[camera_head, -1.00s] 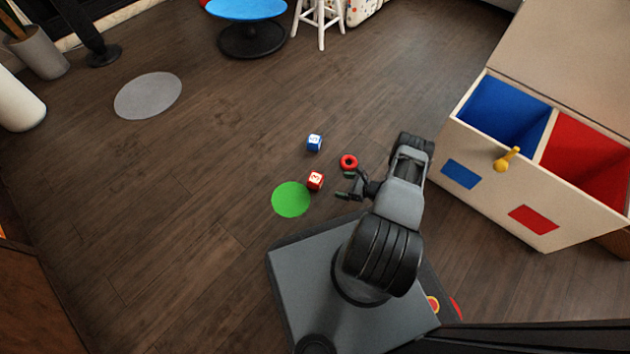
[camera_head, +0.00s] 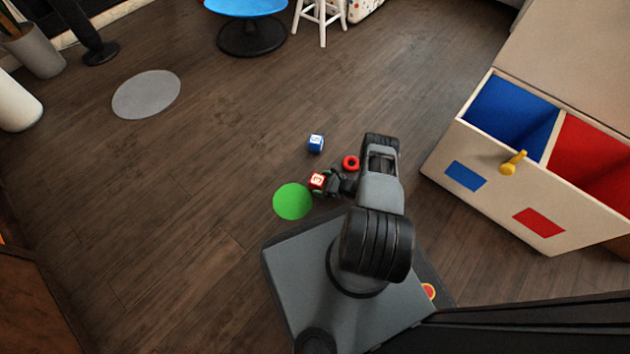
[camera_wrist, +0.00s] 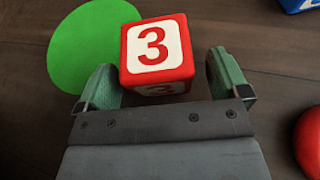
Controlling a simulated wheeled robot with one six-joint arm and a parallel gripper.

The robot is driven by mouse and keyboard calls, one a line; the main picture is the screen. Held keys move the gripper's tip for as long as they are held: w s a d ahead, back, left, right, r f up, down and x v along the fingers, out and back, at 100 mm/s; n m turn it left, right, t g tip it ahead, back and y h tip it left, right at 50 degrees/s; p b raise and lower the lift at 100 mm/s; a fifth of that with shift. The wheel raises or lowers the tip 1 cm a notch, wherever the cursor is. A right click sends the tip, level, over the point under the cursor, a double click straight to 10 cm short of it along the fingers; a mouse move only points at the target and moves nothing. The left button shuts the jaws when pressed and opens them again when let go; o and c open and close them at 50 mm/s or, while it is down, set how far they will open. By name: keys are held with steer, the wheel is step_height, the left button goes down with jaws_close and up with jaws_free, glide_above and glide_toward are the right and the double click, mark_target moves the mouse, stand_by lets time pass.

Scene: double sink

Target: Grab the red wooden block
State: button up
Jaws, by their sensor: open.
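The red wooden block (camera_head: 317,181) sits on the dark floor, just right of the green disc (camera_head: 292,202). In the wrist view the red block (camera_wrist: 157,50) shows a red 3 on a white panel on its top. My gripper (camera_wrist: 166,85) is open, with one green-padded finger on each side of the block's near part. The block reaches out beyond the fingertips. The left finger looks very close to the block and a gap shows at the right finger; I cannot tell whether either touches. My gripper (camera_head: 322,184) also shows at the block in the head view.
A blue block (camera_head: 316,143) stands behind the red block. A red ring (camera_head: 351,163) lies to its right, close to my arm. A wooden box with a blue compartment (camera_head: 512,113) and a red compartment (camera_head: 596,162) stands at the right.

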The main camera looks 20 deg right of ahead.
steer(key=shift+w+a+f, duration=0.2)
steer(key=shift+w+a, duration=0.1)
steer(key=shift+a, duration=0.2)
steer(key=shift+d, duration=0.25)
steer(key=shift+c, duration=1.2)
steer(key=c, duration=0.8)
